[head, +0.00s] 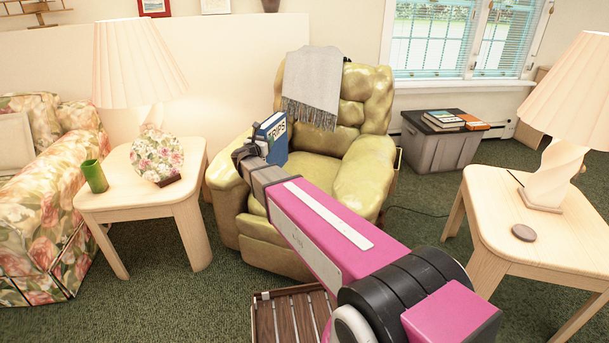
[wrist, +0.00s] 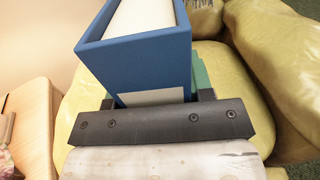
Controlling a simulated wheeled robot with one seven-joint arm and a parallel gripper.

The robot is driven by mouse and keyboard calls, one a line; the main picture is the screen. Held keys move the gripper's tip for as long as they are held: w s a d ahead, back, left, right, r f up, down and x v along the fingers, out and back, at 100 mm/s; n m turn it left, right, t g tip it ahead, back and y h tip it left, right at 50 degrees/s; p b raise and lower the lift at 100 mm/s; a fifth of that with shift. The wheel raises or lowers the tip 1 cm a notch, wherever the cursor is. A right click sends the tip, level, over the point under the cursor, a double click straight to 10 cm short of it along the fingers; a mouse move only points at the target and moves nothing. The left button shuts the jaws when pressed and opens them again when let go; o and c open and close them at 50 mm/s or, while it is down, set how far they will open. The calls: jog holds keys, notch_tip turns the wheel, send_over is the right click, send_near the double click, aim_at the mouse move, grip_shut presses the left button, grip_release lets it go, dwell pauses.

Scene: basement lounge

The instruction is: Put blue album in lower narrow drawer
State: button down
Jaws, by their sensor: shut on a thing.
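The blue album (head: 271,138), with "TRIPS" in white on its spine, is held up in front of the green armchair in the head view. My gripper (head: 252,152) is shut on it. In the wrist view the album (wrist: 140,65) fills the top middle, its white page edges facing up, and the gripper (wrist: 160,104) holds its near end. A green surface shows just behind the album at its right; I cannot tell what it is. No drawer shows in either view.
The armchair (head: 340,180) stands behind the album. A side table (head: 125,190) with lamp, green cup and floral plate is at left; another table (head: 500,220) with a lamp (head: 560,120) is at right. A slatted wooden piece (head: 290,315) lies low in front. A grey bin (head: 435,150) stands behind.

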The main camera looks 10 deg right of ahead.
jog(key=w+d+f, duration=0.3)
jog(key=d+f, duration=0.8)
dwell(0.4)
jog(key=shift+d+f, duration=0.1)
jog(key=c, duration=0.5)
grip_release()
